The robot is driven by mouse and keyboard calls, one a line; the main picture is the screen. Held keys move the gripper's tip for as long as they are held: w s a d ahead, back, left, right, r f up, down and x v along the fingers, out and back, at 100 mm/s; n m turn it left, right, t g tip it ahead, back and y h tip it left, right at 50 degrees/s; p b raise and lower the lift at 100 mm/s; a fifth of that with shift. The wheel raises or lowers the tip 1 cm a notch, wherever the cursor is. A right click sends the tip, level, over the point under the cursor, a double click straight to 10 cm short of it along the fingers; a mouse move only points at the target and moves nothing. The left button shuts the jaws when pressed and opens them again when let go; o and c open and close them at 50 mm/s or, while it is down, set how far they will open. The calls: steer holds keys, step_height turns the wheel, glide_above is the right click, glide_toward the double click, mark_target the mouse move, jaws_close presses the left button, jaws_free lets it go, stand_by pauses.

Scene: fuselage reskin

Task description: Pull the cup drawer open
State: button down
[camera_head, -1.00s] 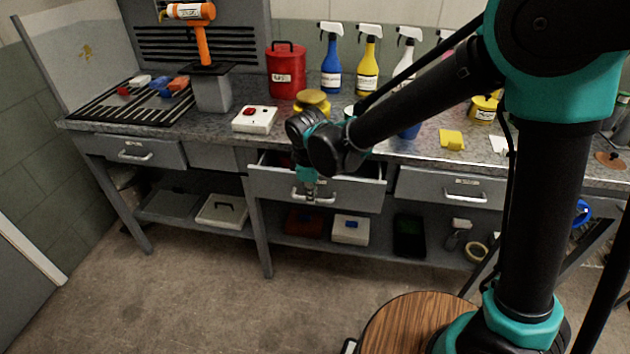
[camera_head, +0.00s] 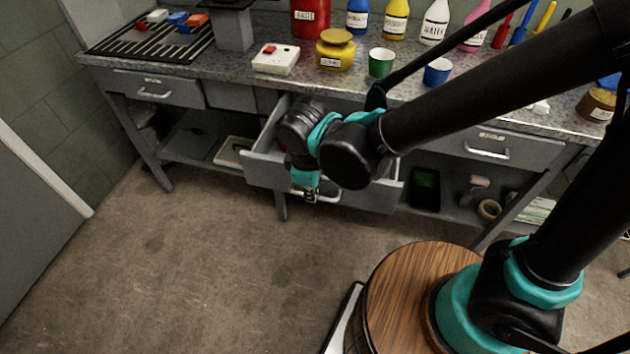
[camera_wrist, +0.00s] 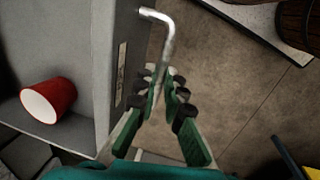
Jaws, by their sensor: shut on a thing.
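The cup drawer (camera_head: 262,172) is a grey metal drawer in the middle of the workbench, pulled well out from the bench. Its silver bar handle (camera_head: 327,197) is on the front, and the handle also shows in the wrist view (camera_wrist: 167,45). My gripper (camera_head: 311,194) is shut on the handle; in the wrist view my green fingers (camera_wrist: 170,92) close around the bar. A red cup (camera_wrist: 48,99) lies on its side inside the drawer. In the head view my wrist hides much of the drawer's inside. The label on the drawer front is unreadable.
A green cup (camera_head: 381,62) and a blue cup (camera_head: 437,72) stand on the bench top beside a yellow container (camera_head: 335,50). Shut drawers flank on the left (camera_head: 155,88) and right (camera_head: 487,145). The floor (camera_head: 220,270) before the bench is clear.

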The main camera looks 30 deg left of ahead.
steer(key=shift+s, duration=0.1)
steer(key=c, duration=1.6)
jaws_free()
steer(key=shift+r, duration=0.1)
step_height(320, 180, up, 12)
steer(key=s, duration=0.2)
steer(key=shift+d+f, duration=0.2)
steer(key=shift+d, duration=0.05)
steer(key=w+d+f+m, duration=0.3)
steer(key=w+d+m, duration=0.2)
steer(key=w+d, duration=0.45)
steer(key=w+d+f+m, duration=0.3)
steer(key=w+d+m, duration=0.1)
steer(key=w+d, duration=0.5)
steer(key=w+d+f+m+t, duration=0.1)
steer(key=d+f+m, duration=0.2)
steer(key=d, duration=0.8)
steer(key=w+d+f+m+t, duration=0.1)
steer(key=d+f+m, duration=0.2)
steer(key=d+m, duration=0.5)
steer(key=d, duration=0.4)
steer(key=shift+d+m, duration=0.2)
steer(key=shift+m, duration=0.1)
